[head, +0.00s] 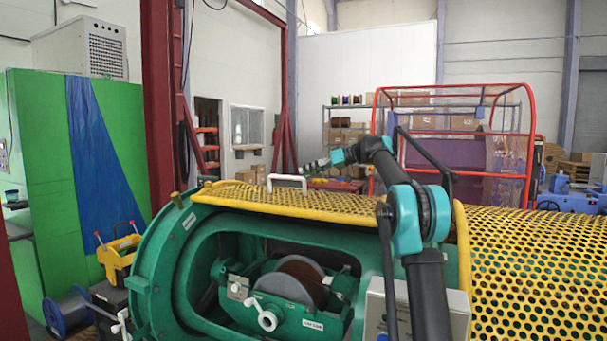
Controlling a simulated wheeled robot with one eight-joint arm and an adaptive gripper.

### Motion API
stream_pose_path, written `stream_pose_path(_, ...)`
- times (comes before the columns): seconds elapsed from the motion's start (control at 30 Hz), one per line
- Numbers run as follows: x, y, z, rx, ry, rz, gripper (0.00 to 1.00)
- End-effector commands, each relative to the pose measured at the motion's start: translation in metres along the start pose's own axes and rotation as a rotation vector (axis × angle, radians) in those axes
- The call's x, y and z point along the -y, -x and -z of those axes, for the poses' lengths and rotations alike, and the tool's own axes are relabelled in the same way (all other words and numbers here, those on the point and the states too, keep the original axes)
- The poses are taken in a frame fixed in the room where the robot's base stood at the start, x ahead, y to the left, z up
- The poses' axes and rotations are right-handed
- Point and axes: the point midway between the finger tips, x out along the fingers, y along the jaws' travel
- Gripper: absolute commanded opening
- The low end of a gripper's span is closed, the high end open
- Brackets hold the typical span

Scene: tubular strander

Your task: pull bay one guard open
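The yellow perforated guard (350,205) lies over the top of the green machine's left bay. The bay's front is uncovered. A white handle (288,177) stands up from the guard near its left part. My gripper (304,168) is just right of the handle and slightly above it in the picture. It is small and seen from the side, so I cannot tell whether its fingers are apart or whether they touch the handle. Inside the open bay a grey and brown spool (298,280) sits in a green cradle (290,313) with a white knob.
Another yellow perforated guard (535,270) covers the machine at right. A grey control box (405,308) stands in front, partly behind my arm. A dark red post (165,100) rises at left. A red-framed mesh cage (455,140) stands behind.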

Motion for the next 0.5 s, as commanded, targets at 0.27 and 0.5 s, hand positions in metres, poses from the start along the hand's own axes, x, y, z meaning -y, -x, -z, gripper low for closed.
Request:
stream_pose_path(0.27, 0.000, 0.001, 0.000, 0.001, 0.000, 0.000, 0.36)
stream_pose_path(0.5, -0.001, 0.014, 0.000, 0.001, 0.000, 0.000, 0.36)
